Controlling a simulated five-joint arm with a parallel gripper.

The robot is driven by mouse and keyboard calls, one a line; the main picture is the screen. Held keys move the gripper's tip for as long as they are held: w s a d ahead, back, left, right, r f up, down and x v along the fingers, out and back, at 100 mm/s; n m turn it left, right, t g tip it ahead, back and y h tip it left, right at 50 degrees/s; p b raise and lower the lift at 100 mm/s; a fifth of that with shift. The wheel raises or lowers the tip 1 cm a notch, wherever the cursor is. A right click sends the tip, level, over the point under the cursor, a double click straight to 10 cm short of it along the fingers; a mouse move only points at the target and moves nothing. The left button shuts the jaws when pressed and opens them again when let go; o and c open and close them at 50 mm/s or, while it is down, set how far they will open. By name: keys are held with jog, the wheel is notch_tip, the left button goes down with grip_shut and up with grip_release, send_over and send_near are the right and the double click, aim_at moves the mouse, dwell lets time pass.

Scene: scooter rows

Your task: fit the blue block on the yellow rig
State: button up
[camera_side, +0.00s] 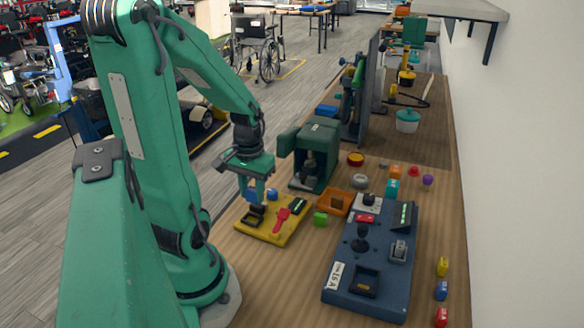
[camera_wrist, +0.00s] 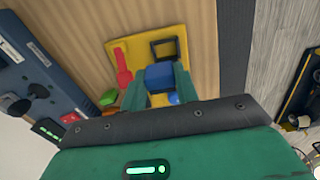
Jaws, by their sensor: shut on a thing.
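The yellow rig (camera_side: 268,235) lies flat on the wooden bench below my gripper (camera_side: 257,203). It carries a black square frame (camera_side: 250,219), a red lever (camera_side: 281,219) and a rounded blue part (camera_side: 272,194). In the wrist view, my gripper (camera_wrist: 160,85) is shut on the blue block (camera_wrist: 160,76), one finger on each side. The black square frame (camera_wrist: 165,48) shows just beyond the block, empty in its visible part. The block looks held above the rig, beside the frame; its exact height is hard to tell.
A dark blue panel (camera_side: 345,270) with controls lies further right. A green machine (camera_side: 315,155) stands close behind the rig. The bench in front of the rig is clear.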

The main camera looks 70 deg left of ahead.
aim_at(250, 201)
jog(key=shift+s+a, duration=0.35)
jog(key=shift+f, duration=0.25)
jog(key=shift+f, duration=2.6)
jog(key=o, duration=1.4)
jog(key=shift+o, duration=0.2)
jog(key=shift+r, duration=0.15)
